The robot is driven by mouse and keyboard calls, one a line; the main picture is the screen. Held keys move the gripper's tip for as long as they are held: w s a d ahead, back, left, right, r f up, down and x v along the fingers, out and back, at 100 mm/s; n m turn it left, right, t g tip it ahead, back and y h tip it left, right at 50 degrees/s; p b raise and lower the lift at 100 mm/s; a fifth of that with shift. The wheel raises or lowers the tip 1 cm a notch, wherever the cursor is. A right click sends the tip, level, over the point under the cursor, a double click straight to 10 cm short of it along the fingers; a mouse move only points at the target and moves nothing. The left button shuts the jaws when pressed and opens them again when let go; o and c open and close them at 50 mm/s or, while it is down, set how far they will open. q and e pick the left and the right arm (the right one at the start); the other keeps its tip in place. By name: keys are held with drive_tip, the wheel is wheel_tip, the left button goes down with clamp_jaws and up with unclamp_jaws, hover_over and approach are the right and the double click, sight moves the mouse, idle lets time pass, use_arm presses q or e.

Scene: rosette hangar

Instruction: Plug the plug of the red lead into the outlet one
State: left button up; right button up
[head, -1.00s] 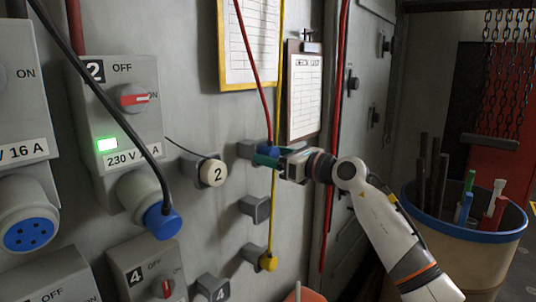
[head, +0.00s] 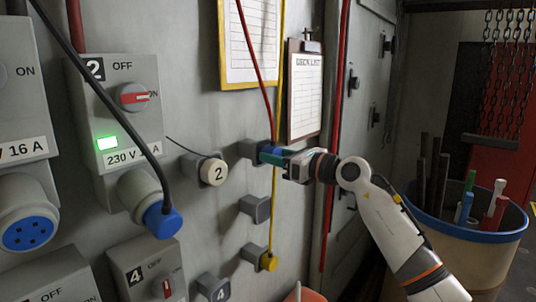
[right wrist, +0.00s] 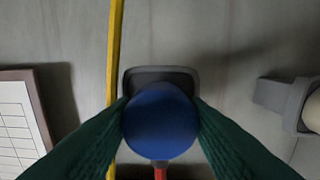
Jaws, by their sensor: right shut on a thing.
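The blue plug (head: 266,148) of the red lead (head: 262,85) sits at a grey holder (head: 246,149) on the wall, with the lead running up from it. My right gripper (head: 270,156) is shut on this plug. In the right wrist view the plug's round blue back (right wrist: 160,122) lies between the dark green fingers, the holder (right wrist: 160,76) behind it. A blue-faced socket with several holes (head: 28,229) is at the far left, under a box marked 16 A; its number is out of view, so I cannot confirm it is outlet one. My left gripper is not in view.
Outlet two (head: 118,110) has a blue plug with a black lead (head: 160,218) in it. A yellow lead (head: 275,200) hangs beside the held plug, its plug (head: 268,262) in a lower holder. A bin (head: 480,240) stands right.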

drive_tip(key=shift+b+v, duration=0.6)
drive_tip(key=shift+v, duration=2.15)
